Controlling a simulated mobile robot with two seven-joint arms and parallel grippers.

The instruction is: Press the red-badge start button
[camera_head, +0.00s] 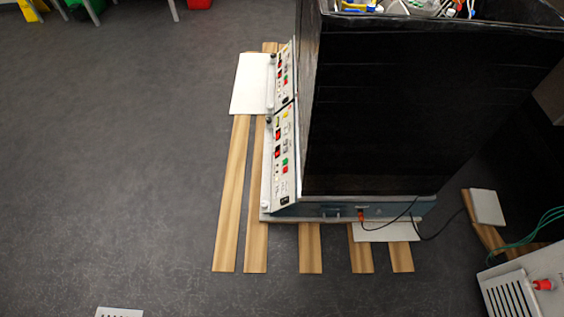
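Two slanted white control panels sit along the left side of a large black box (420,110). The nearer panel (280,185) and the farther panel (282,62) each carry small red, green, yellow and black controls. On the nearer panel a red control (278,150) sits near the middle, with a green one (285,162) just below it. The farther panel has a similar red control (279,72). The labels are too small to read, so I cannot tell which control is the red-badge start button. Neither of my grippers is in view.
Wooden planks (232,200) lie under the black box and stick out on the left and front. A white board (250,85) lies beside the farther panel. A vented unit with a red plug (544,284) stands at the lower right. The grey floor (110,170) at left is clear.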

